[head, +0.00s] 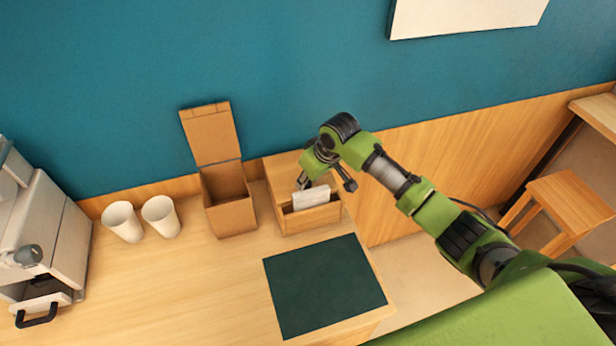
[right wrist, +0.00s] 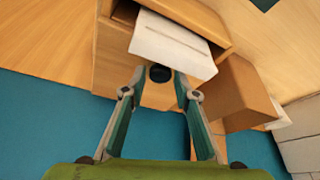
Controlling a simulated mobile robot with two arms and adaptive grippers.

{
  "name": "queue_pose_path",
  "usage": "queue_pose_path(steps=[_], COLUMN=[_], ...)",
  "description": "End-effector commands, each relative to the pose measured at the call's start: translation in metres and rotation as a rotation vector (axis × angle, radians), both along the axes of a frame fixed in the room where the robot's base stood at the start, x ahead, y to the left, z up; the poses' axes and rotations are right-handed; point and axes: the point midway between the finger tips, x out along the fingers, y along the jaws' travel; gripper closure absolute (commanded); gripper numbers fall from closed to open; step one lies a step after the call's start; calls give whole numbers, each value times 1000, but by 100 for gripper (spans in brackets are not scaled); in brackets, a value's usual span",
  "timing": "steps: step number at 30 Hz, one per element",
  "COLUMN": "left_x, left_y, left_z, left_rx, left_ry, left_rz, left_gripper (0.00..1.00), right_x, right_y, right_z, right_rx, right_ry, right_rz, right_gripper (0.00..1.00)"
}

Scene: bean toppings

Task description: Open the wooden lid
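The wooden box (head: 310,222) stands on the counter against the wall. Its wooden lid (head: 283,168) lies on top; the lid also shows in the right wrist view (right wrist: 155,95) with a round black knob (right wrist: 160,73). My right gripper (head: 326,182) is over the box from the right. In the right wrist view its fingers (right wrist: 159,80) are spread, one on each side of the knob, with gaps visible. In the head view the arm hides the knob and part of the lid. My left gripper is not in view.
A white packet (head: 311,197) sticks out of the box's front opening. A tall brown box (head: 231,215) with its flap raised stands close to the left. Two white cups (head: 123,222) and a machine (head: 50,235) are farther left. A dark mat (head: 323,285) lies in front.

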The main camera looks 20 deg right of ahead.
Motion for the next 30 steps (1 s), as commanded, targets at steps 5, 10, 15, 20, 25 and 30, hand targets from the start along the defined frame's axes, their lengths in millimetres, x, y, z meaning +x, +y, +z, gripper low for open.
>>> queue_pose_path(steps=[5,10,15,20,25,30], left_x=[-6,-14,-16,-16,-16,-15], left_y=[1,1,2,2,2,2], left_z=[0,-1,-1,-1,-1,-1], left_rx=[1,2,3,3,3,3], left_ry=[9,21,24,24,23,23], left_rz=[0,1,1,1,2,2], left_gripper=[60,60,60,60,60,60], right_x=[1,1,1,4,13,20], right_y=[1,1,1,1,0,-1], right_z=[-4,-3,-3,1,17,32], right_rx=[0,0,0,0,0,-1], right_ry=[1,0,0,12,103,204], right_rz=[0,0,0,-1,-5,-5], right_gripper=[72,75,100,100,100,100])
